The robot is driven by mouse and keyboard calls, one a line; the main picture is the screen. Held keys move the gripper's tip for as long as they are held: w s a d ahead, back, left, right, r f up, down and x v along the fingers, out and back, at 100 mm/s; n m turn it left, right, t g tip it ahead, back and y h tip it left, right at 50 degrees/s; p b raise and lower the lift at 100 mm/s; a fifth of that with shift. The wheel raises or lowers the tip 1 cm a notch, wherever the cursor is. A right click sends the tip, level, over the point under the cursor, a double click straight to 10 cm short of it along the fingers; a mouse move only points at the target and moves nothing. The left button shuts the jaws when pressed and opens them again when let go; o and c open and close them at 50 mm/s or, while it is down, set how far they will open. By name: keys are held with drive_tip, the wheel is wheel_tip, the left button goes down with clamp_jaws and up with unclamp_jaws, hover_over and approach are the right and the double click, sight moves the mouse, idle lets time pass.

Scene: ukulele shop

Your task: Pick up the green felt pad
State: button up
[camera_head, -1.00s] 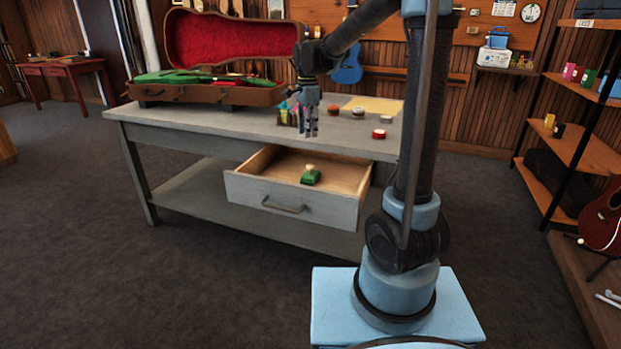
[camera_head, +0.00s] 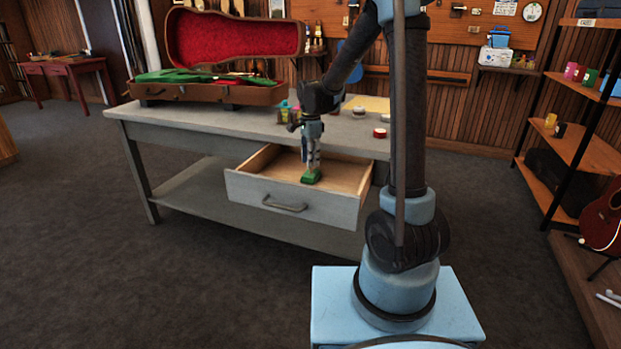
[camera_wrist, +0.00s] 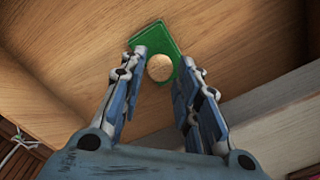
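The green felt pad (camera_head: 311,178) lies on the wooden floor of the open drawer (camera_head: 342,196) in the grey workbench. In the wrist view the pad (camera_wrist: 150,32) is a green block with a round, light wooden knob (camera_wrist: 160,67) on it. My gripper (camera_head: 313,166) points down into the drawer, just above the pad. In the wrist view my gripper (camera_wrist: 163,75) is open, with one finger on each side of the knob and a gap to it. I cannot tell how far above the pad the fingertips are.
On the workbench top (camera_head: 225,120) are an open instrument case (camera_head: 215,93) with red lining, small bottles (camera_head: 284,112) and a red-and-white round tin (camera_head: 379,133). A shelf (camera_head: 580,150) stands at the right.

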drive_tip(key=shift+w+d+f, duration=0.1)
drive_tip(key=shift+f, duration=1.8)
clamp_jaws()
drive_tip(key=shift+r, duration=0.1)
drive_tip(key=shift+r, duration=0.5)
drive_tip(key=shift+s+a+r, duration=0.1)
drive_tip(key=shift+a+r, duration=0.2)
drive_tip(key=shift+r, duration=0.35)
drive_tip(key=shift+s+a+r, duration=0.1)
drive_tip(key=shift+a+r, duration=0.15)
drive_tip(key=shift+r, duration=0.35)
drive_tip(key=s+a, duration=0.1)
drive_tip(key=a, duration=0.4)
drive_tip(key=s+a, duration=0.2)
drive_tip(key=a, duration=0.4)
drive_tip(key=s+a, duration=0.1)
drive_tip(key=a, duration=0.4)
drive_tip(key=shift+s+a, duration=0.15)
drive_tip(key=shift+s, duration=0.1)
